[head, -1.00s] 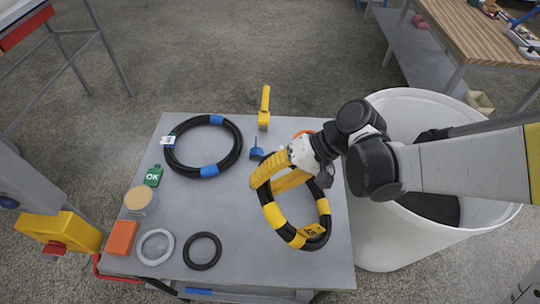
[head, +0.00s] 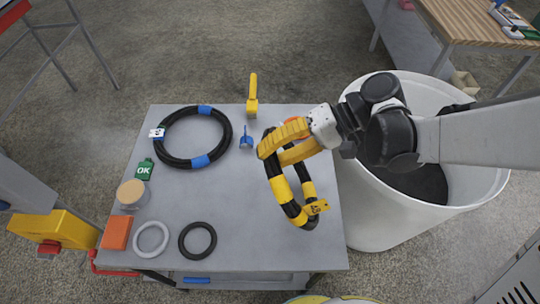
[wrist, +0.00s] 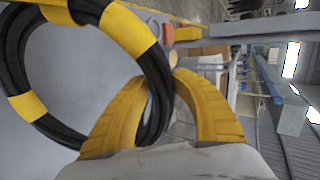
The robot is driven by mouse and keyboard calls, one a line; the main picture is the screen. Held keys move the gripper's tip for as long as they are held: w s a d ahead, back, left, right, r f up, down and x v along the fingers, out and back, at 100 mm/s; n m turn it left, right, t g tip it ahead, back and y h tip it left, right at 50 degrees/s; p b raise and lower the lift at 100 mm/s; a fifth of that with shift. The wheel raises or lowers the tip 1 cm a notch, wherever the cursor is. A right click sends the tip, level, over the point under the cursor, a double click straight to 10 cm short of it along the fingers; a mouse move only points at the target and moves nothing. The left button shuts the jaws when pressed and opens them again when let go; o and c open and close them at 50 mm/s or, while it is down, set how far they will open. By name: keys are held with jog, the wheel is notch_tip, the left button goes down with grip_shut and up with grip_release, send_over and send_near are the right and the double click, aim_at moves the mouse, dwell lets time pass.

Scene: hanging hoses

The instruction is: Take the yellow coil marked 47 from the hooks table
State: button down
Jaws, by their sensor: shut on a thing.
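The yellow-and-black coil (head: 283,190) is above the right part of the grey table (head: 235,225). It is tilted, with its ring seen narrowed in the head view. A yellow tag (head: 316,207) hangs at its lower right; its number is too small to read surely. My gripper (head: 273,155) is shut on the coil's upper part, with its yellow fingers on either side of the hose. In the wrist view, the coil (wrist: 127,28) passes between the fingers (wrist: 158,88) and fills the left side. Whether its lower end touches the table cannot be told.
A black coil with blue bands (head: 165,159) lies at the table's back left. A yellow-handled tool (head: 252,97), a blue item (head: 246,140), a green OK bottle (head: 144,170), a jar, an orange block and two small rings lie around. A white bin (head: 370,220) stands close right.

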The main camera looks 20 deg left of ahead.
jog(key=shift+r+p, duration=1.35)
jog(key=shift+r, duration=0.7)
